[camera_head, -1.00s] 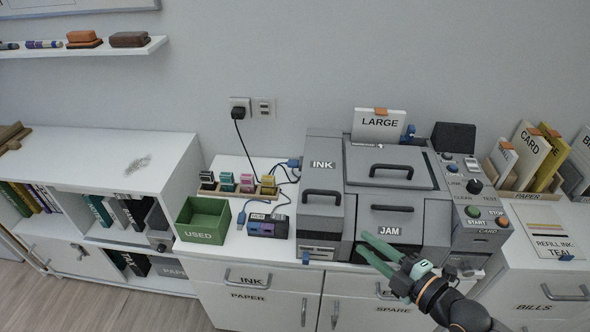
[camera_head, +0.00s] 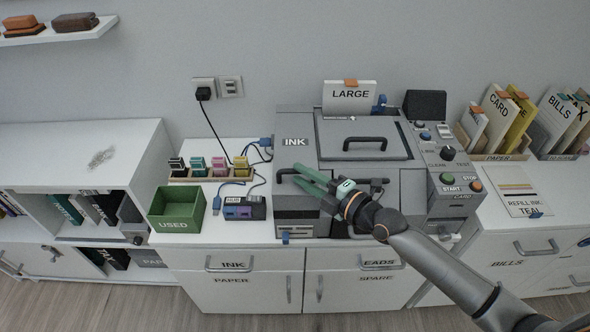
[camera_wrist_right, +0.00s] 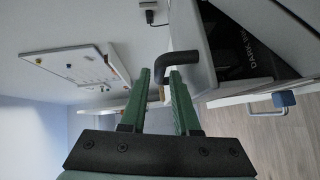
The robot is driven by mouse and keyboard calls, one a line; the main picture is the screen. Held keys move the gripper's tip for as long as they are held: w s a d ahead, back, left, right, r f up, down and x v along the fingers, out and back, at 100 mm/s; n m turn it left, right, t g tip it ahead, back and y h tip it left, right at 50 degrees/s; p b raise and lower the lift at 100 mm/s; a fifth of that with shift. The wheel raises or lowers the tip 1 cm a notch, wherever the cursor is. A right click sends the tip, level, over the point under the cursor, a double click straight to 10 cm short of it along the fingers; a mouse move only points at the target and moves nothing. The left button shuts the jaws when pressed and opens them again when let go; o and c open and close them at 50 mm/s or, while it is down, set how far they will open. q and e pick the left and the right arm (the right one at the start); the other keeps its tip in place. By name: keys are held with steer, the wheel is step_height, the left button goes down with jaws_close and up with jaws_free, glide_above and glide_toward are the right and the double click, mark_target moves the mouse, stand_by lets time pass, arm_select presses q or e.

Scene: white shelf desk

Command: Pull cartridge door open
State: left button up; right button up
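The cartridge door (camera_head: 292,199) is the grey front panel under the INK label on the left part of the machine. It looks shut. Its black handle (camera_head: 284,174) is partly hidden by my right gripper (camera_head: 296,173). In the right wrist view the black handle (camera_wrist_right: 182,58) shows just ahead of my right gripper (camera_wrist_right: 164,76), and its bent end reaches between the two green fingertips. The fingers are apart, with a gap around that end, and I cannot tell whether either touches it. My left gripper is not in view.
The grey machine (camera_head: 365,140) has a lid with a handle and a button panel (camera_head: 455,183) at right. A green USED bin (camera_head: 177,210), a small cartridge box (camera_head: 245,208) and a rack of coloured cartridges (camera_head: 210,172) stand to the left. White drawers (camera_head: 235,264) lie below.

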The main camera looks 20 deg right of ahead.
steer(key=shift+x, duration=1.4)
jaws_close()
steer(key=shift+f, duration=0.1)
stand_by(0.4)
